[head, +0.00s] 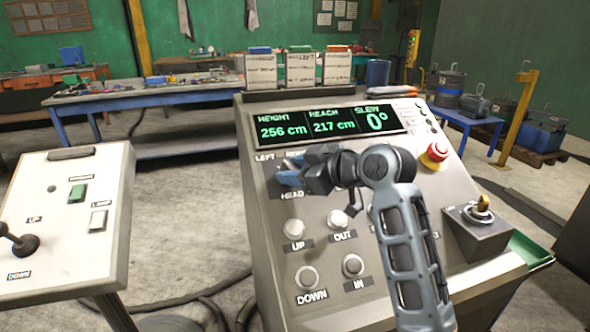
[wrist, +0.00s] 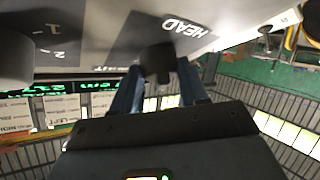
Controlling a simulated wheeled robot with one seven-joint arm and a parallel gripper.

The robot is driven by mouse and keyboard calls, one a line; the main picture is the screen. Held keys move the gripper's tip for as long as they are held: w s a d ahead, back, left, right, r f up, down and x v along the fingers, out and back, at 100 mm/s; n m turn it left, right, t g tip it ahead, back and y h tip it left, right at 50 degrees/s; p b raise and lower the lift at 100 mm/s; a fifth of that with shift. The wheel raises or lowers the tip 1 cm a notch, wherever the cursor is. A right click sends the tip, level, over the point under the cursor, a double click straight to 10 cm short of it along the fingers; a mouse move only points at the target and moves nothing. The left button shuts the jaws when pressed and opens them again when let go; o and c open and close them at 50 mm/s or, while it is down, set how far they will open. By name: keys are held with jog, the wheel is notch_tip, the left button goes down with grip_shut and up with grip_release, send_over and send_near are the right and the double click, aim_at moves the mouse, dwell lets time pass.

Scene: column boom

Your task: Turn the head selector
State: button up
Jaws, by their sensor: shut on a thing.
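My gripper (head: 288,173) is at the upper left of the sloping control panel (head: 262,215), by the HEAD label. In the wrist view its two blue fingers (wrist: 158,80) are shut on a dark knob, the head selector (wrist: 155,57), one finger on each side. The HEAD label (wrist: 187,28) lies beside the knob. In the head view my gripper and wrist hide the selector. The position the selector points to cannot be made out.
The display (head: 330,124) reads height 256 cm, reach 217 cm, slew 0°. UP (head: 294,229), OUT, DOWN and IN buttons sit below my arm. A red emergency button (head: 436,154) and key switch (head: 481,208) are at right. Another knob (wrist: 14,60) is close by.

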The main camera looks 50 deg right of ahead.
jog(key=shift+c, duration=1.2)
jog(key=shift+a+m, duration=0.1)
jog(key=shift+m, duration=0.3)
jog(key=shift+a+m+h+p, duration=0.2)
jog(key=shift+m+h+p, duration=0.5)
jog(key=shift+m+h, duration=0.45)
jog(key=m+h+p, duration=0.2)
jog(key=m+h, duration=0.1)
jog(key=m, duration=0.1)
jog(key=shift+w+a, duration=0.1)
jog(key=shift+a, duration=0.05)
jog(key=m+g+h, duration=0.1)
jog(key=m+h, duration=0.1)
jog(key=m, duration=0.1)
jog(key=shift+a+f+m, duration=0.1)
jog(key=shift+m, duration=0.15)
jog(key=shift+w+a+m+g+h+b, duration=0.1)
jog(key=shift+m+g+h+b, duration=0.4)
jog(key=shift+m, duration=0.55)
jog(key=shift+w+m+g+h+b, duration=0.15)
jog(key=shift+m+g+h, duration=0.55)
jog(key=shift+m, duration=0.35)
jog(key=shift+s, duration=0.15)
